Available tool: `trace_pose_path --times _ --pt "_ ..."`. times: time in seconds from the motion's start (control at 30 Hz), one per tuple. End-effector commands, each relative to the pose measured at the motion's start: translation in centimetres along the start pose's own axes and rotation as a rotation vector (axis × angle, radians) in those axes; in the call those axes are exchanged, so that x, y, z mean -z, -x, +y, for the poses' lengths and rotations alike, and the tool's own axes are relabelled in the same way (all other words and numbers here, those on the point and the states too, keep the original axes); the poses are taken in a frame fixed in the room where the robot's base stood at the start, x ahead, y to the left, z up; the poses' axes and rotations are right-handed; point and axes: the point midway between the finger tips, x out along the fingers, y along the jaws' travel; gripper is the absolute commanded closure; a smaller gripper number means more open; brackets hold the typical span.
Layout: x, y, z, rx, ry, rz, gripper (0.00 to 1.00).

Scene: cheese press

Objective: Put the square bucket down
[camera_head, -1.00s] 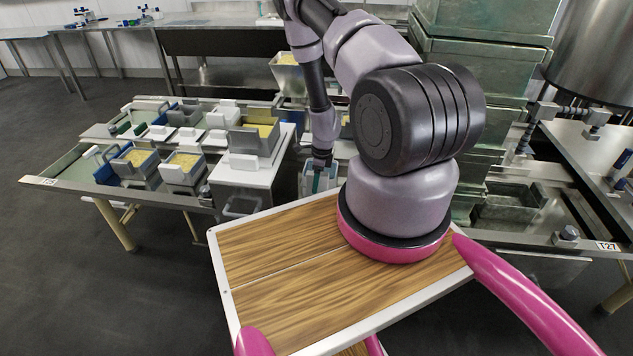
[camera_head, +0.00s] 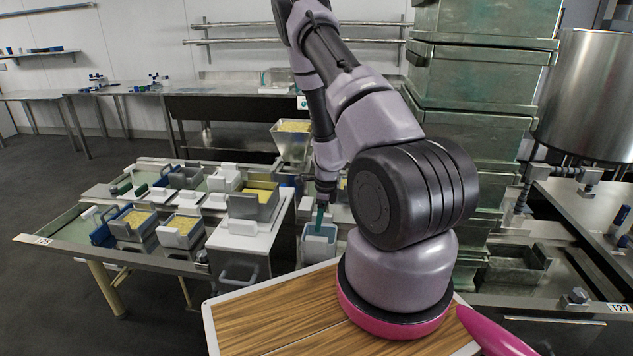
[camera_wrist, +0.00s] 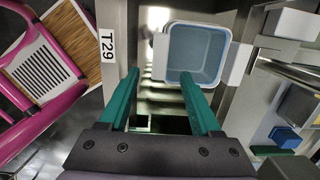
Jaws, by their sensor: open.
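The square bucket (camera_head: 319,246) is pale blue-grey and stands upright at the table's right end, near its front edge. In the wrist view it shows from above as an empty open square (camera_wrist: 198,48) with a pale rim. My gripper (camera_head: 319,214) is above the bucket in the head view, its teal fingers pointing down. Contact cannot be told.
Several moulds with yellow curd (camera_head: 181,229) stand on the table to the left. A funnel-shaped hopper (camera_head: 291,141) is behind. Tall green stacked crates (camera_head: 471,82) rise at right. My wooden-topped base is in front.

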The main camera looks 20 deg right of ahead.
Motion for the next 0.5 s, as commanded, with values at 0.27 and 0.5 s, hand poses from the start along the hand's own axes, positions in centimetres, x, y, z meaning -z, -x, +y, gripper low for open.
trace_pose_path --times 0.27,0.5 --pt "-3.1 4.4 -0.6 0.028 0.099 -0.068 0.35" --pt "-10.1 17.9 0.6 0.119 0.437 -0.228 0.35"
